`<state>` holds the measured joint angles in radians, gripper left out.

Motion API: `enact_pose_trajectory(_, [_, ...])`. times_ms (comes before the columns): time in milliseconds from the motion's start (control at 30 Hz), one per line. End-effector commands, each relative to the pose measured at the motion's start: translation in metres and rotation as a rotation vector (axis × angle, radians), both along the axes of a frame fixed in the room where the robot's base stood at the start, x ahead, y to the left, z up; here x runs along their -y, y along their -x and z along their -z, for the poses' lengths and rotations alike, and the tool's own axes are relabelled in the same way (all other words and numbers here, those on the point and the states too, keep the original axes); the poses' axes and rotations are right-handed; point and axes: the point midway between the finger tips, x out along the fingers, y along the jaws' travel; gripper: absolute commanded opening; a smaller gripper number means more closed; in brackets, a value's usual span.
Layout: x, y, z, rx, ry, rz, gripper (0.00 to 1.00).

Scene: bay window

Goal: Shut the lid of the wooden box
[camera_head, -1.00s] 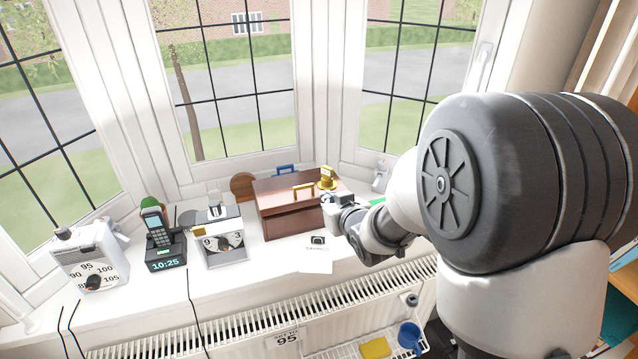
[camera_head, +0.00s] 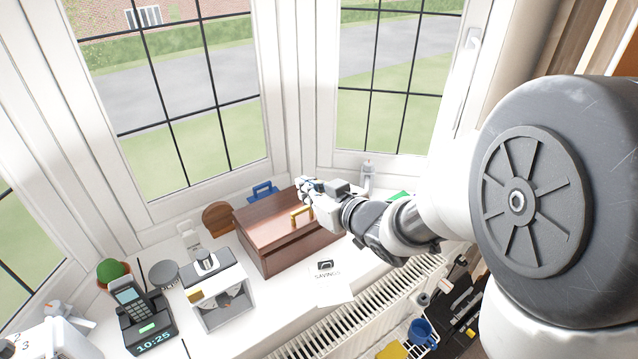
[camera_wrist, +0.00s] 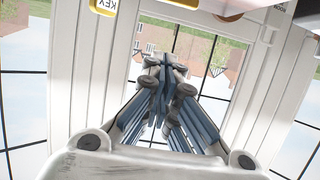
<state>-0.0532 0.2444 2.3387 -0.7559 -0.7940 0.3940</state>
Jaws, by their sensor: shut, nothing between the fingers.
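The brown wooden box (camera_head: 292,252) stands on the white window sill in the head view. A dark line runs under the lid's front edge, but I cannot tell how far the lid is raised. My gripper (camera_head: 304,187) is above the right rear part of the box, pointing left. Its fingers are together and empty, as the wrist view (camera_wrist: 165,65) also shows. The gripper hides the box's rear right corner. I cannot tell if it touches the lid.
A blue-handled thing (camera_head: 262,190) and a brown round board (camera_head: 219,218) stand behind the box. A white-and-grey scale-like device (camera_head: 219,290), a phone clock (camera_head: 142,317) and a cactus (camera_head: 114,271) are at left. A paper (camera_head: 331,284) lies in front. A radiator (camera_head: 335,323) is below.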

Motion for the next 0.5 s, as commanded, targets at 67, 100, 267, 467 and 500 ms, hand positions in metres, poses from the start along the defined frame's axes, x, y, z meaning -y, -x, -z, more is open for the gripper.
enact_pose_trajectory(67, [-0.01, -0.014, 0.008, 0.0, 0.0, -0.002, 0.0])
enact_pose_trajectory(100, [-0.014, -0.019, 0.011, -0.001, 0.0, -0.002, 0.0])
enact_pose_trajectory(267, [-0.01, -0.015, 0.037, -0.003, 0.0, 0.002, 0.0])
enact_pose_trajectory(467, [-0.009, -0.014, 0.046, 0.0, 0.0, 0.001, 0.0])
enact_pose_trajectory(500, [-0.009, -0.014, 0.046, 0.001, 0.0, 0.001, 0.0])
